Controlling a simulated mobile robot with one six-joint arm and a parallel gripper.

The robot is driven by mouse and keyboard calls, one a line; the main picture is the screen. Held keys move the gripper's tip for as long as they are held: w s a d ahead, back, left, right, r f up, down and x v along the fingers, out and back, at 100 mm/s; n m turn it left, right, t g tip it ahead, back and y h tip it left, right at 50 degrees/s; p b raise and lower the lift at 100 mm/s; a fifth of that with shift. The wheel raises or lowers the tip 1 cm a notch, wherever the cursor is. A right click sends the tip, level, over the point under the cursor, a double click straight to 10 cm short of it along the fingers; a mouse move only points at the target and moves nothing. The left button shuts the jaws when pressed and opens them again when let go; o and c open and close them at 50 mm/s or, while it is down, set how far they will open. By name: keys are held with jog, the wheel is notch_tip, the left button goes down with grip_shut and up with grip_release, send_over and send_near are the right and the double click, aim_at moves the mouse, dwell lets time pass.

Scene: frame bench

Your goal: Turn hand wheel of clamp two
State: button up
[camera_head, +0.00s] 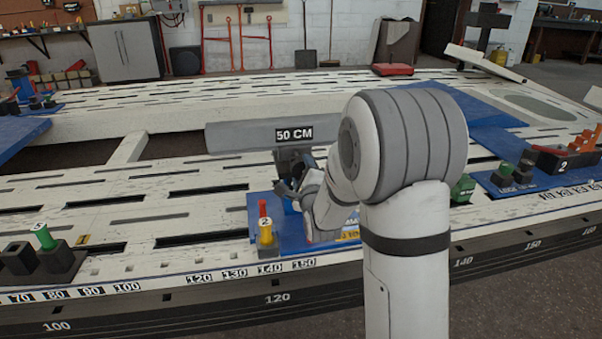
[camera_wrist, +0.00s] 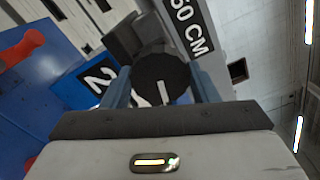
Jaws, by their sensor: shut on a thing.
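In the wrist view the dark round hand wheel (camera_wrist: 160,80) with a pale mark sits between my two bluish fingers. My gripper (camera_wrist: 163,88) is shut on the hand wheel. In the head view my arm hides most of the gripper and wheel; the clamp's dark upper body (camera_head: 292,160) shows just left of it. The blue clamp label 2 (camera_wrist: 98,78) and the red handle (camera_wrist: 22,48) also show in the wrist view.
A grey bar with a 50 CM sign (camera_head: 294,135) stands behind the clamp. A green-topped block (camera_head: 45,238) is at the front left. The bench around has long slots.

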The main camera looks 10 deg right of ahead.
jog(key=m, duration=1)
jog(key=shift+d, duration=0.15)
jog(key=shift+m, duration=0.4)
jog(key=o, duration=1)
jog(key=s+p, duration=0.2)
jog(key=s, duration=0.6)
jog(key=shift+w, duration=0.1)
